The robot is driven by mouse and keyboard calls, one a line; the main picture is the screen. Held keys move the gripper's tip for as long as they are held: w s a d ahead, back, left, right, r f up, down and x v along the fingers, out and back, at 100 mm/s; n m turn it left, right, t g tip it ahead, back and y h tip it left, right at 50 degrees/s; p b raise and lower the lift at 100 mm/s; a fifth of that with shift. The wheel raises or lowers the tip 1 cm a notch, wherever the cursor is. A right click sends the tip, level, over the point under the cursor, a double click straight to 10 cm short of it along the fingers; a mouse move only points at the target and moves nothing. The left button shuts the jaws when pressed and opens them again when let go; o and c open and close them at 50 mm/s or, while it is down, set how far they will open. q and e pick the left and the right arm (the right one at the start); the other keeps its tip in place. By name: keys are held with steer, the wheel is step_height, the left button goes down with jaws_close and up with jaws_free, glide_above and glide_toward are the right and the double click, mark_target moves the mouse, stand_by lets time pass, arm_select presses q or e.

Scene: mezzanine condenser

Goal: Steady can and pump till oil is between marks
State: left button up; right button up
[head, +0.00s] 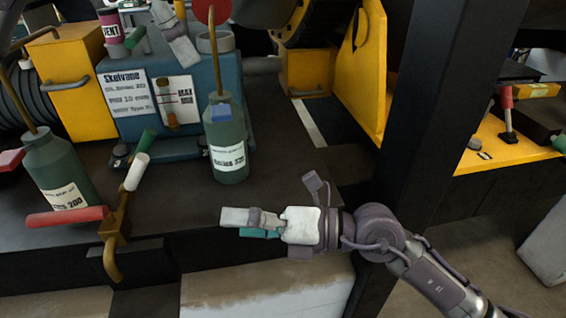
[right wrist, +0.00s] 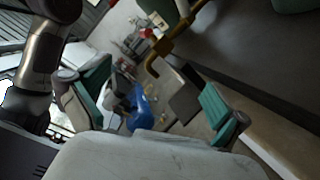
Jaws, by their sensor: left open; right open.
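A dark green oil can (head: 228,150) with a long upright brass spout stands before the blue pump box (head: 205,75), its label partly readable as a 320 series. A second green can (head: 62,165), labelled 200, stands at the left. The box carries a sight gauge (head: 165,103) beside a MAX/MIN label; the oil level is too small to tell.
A brass valve (head: 115,222) with a red lever and white and green handles projects at the front left. Yellow machine parts (head: 305,70) stand behind. A dark post (head: 425,110) rises at right. The bench top right of the middle can is clear.

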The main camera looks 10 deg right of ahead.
mark_target(227, 141)
steer(key=w+d+n+t, duration=0.1)
steer(key=w+d, duration=0.1)
steer(key=w+d+r+n+t+h, duration=0.1)
steer(key=w+t, duration=0.1)
steer(key=w+d+r+n+t+h, duration=0.1)
steer(key=w+d, duration=0.1)
steer(key=shift+w+d+t, duration=0.15)
steer(key=shift+d+t, duration=0.15)
steer(key=shift+t, duration=0.1)
steer(key=w+d+n+t, duration=0.1)
steer(key=w, duration=0.1)
steer(key=w+d+n+t+h, duration=0.1)
steer(key=w+d+n, duration=0.1)
steer(key=shift+w+d+h, duration=0.15)
steer(key=shift+h, duration=0.15)
steer(key=shift+w+n+t, duration=0.25)
steer(key=shift+n+t, duration=0.05)
steer(key=shift+n, duration=0.1)
steer(key=x, duration=1.3)
steer(key=shift+w+f, duration=0.15)
steer(key=shift+f, duration=0.05)
steer(key=c, duration=1.7)
